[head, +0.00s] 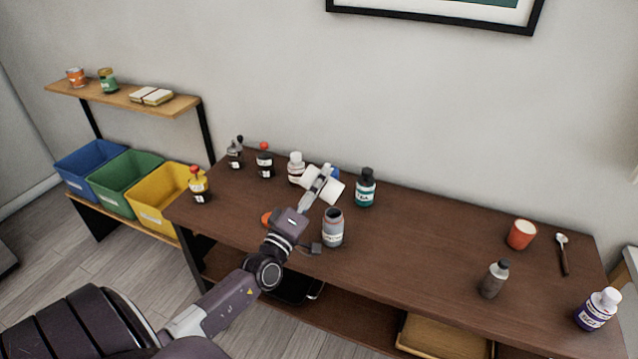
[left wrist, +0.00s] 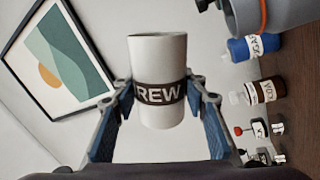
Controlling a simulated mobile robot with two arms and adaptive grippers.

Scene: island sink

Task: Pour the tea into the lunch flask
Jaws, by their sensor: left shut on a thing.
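My left gripper (head: 318,190) is shut on a white cup (head: 328,190) above the table. Part of a grey rim, likely the flask (left wrist: 275,14), shows at the top right of the wrist view. My right gripper is not in view.
An orange disc (head: 267,218) lies left of the flask. A teal-labelled bottle (head: 365,188) stands close behind. Several bottles, including a white-capped one (head: 296,168), stand at the back left. A red cup (head: 521,234) and small bottles stand right. The table's middle is clear.

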